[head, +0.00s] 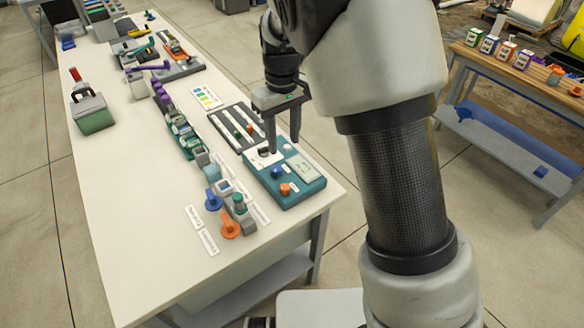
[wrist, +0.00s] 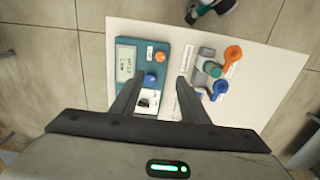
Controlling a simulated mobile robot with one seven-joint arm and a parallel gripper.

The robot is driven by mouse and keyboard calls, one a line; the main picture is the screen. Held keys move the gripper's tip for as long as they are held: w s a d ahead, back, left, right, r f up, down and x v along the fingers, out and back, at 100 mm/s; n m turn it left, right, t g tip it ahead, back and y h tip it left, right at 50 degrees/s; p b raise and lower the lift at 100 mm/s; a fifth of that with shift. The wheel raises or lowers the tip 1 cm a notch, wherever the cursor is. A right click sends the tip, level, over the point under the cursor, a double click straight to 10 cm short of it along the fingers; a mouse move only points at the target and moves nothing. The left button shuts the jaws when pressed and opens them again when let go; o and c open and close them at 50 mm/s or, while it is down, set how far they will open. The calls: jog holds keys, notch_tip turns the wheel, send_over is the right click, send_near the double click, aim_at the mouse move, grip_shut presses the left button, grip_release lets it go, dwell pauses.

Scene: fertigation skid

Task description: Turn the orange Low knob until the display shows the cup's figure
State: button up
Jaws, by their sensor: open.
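The orange knob (head: 285,189) sits near the front corner of a teal box (head: 313,186); it also shows in the wrist view (wrist: 160,56). A blue knob (head: 277,172) sits beside it on the same box, as in the wrist view (wrist: 150,80). The pale display (head: 302,169) is on the box; its characters in the wrist view (wrist: 125,64) are too small to read surely. A white patch with a dark round part (wrist: 146,102) lies at the other end; I cannot tell whether it is the cup. My gripper (head: 284,146) is open and empty above the box, its fingers pointing down.
A row of grey and green valves (head: 184,135) runs along the table beside the box, with blue (head: 213,200) and orange (head: 230,226) handles near the front. A dark slider panel (head: 238,128) lies behind the box.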

aim_at(285, 187)
notch_tip(285, 187, down, 17)
jog(key=shift+f+b, duration=0.1)
jog(key=shift+b, duration=0.35)
grip_shut()
